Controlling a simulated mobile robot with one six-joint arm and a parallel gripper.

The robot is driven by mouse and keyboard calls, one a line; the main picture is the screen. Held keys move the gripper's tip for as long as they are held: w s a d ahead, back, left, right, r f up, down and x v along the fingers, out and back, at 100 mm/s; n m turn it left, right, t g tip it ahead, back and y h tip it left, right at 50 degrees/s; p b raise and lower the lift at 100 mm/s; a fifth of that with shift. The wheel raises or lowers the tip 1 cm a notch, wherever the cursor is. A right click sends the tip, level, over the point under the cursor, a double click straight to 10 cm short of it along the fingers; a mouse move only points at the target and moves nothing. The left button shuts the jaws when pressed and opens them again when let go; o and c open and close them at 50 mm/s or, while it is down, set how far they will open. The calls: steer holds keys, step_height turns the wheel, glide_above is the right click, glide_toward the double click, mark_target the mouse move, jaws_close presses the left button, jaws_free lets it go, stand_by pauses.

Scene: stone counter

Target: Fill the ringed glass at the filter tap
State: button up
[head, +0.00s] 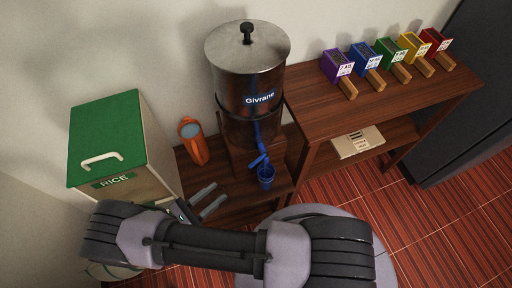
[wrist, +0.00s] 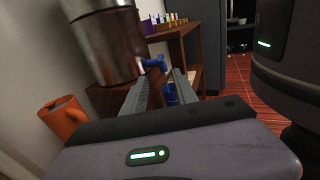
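A small blue glass (head: 266,177) stands on the low wooden shelf, just below the blue tap (head: 259,160) of a steel filter urn marked Givrane (head: 245,75). A ring on the glass is too small to make out. My gripper (head: 219,194) is open and empty, to the left of the glass and apart from it, with its fingers pointing towards it. In the wrist view the glass (wrist: 171,94) shows beyond the fingertips, partly hidden by the right finger, with the tap (wrist: 154,63) above it. The water level in the glass cannot be told.
An orange jug (head: 194,142) stands left of the urn. A green-lidded rice bin (head: 106,140) is at the left. The wooden shelf unit (head: 310,110) at right carries several coloured boxes (head: 390,56), with a pale book or packet (head: 358,143) lower down. Red floor lies in front.

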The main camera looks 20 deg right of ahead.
mark_target(249, 167)
steer(key=x, duration=1.6)
steer(key=shift+w+d+f, duration=0.1)
steer(key=shift+d+f, duration=0.05)
steer(key=shift+d, duration=0.2)
jaws_close()
stand_by(0.4)
